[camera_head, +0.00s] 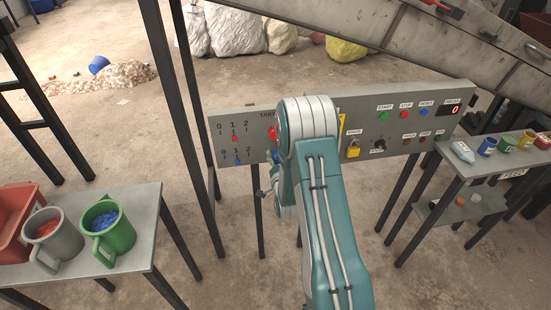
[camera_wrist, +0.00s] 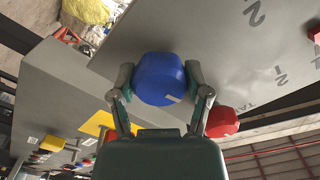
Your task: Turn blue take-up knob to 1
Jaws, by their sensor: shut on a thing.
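The blue take-up knob (camera_wrist: 160,80) sits on the grey control panel (camera_wrist: 215,65), between the two fingers of my gripper (camera_wrist: 160,77), which is shut on it. A white mark (camera_wrist: 172,99) shows on the knob's lower edge in the wrist view. In the head view my arm hides most of the knob and covers part of the panel (camera_head: 260,115). At the panel's left are two scales marked 0, 1, 2. A red pointer (camera_head: 234,139) stands below the upper 1, and a blue pointer (camera_head: 237,161) below the lower 1.
A red knob (camera_wrist: 222,122) is close beside my right finger in the wrist view. A yellow padlock (camera_head: 353,149) and several buttons lie right of my arm. A table with a green mug (camera_head: 108,234) stands left; a small bench (camera_head: 470,165) stands right.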

